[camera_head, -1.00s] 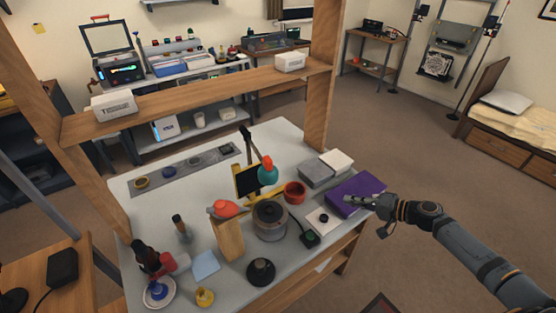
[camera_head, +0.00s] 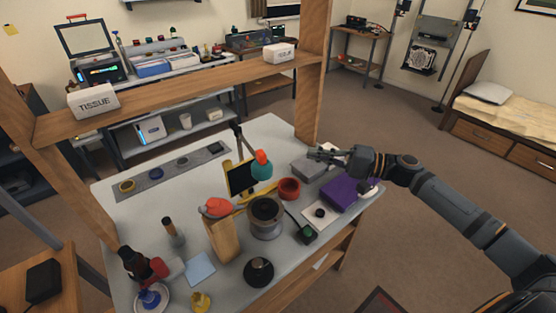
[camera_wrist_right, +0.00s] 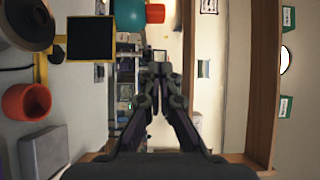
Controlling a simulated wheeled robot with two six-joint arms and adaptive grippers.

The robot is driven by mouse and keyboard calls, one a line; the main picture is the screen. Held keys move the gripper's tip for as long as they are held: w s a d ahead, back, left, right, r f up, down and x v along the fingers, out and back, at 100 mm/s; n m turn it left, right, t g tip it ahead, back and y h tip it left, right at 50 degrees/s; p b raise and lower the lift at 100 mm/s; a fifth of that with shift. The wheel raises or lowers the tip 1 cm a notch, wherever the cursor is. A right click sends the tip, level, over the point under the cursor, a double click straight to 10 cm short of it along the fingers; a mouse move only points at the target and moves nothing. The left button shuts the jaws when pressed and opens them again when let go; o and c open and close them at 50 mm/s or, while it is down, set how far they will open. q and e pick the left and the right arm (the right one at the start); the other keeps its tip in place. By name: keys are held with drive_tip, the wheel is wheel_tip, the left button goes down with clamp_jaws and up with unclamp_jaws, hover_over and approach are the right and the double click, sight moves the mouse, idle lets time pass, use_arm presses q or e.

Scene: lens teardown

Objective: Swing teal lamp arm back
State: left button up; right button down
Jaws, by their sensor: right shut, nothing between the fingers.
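The teal lamp head (camera_head: 262,172) with an orange-red cap hangs over the middle of the table, beside a dark panel on a yellow stand. The lamp head also shows at the top of the right wrist view (camera_wrist_right: 129,14). My right gripper (camera_head: 318,154) is above the grey box at the table's right side, to the right of the lamp and apart from it. Its fingers are shut and empty, and their tips also show in the right wrist view (camera_wrist_right: 158,72). My left gripper is not in view.
A red cup (camera_head: 289,188), a grey box (camera_head: 309,168) and a purple box (camera_head: 341,193) stand between lamp and right edge. A round pot (camera_head: 266,228) stands in front. A wooden post (camera_head: 311,95) and shelf (camera_head: 190,83) rise behind the table.

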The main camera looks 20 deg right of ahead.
sight(263, 151)
drive_tip(key=w+a+p, duration=0.1)
drive_tip(key=a, duration=0.2)
drive_tip(key=w+a+p, duration=0.1)
drive_tip(key=a, duration=0.2)
drive_tip(key=w+a+p, duration=0.1)
drive_tip(key=a+p, duration=0.1)
drive_tip(key=a, duration=0.1)
drive_tip(key=shift+w+a+r, duration=0.1)
drive_tip(key=shift+w+a, duration=0.15)
drive_tip(key=shift+a, duration=0.1)
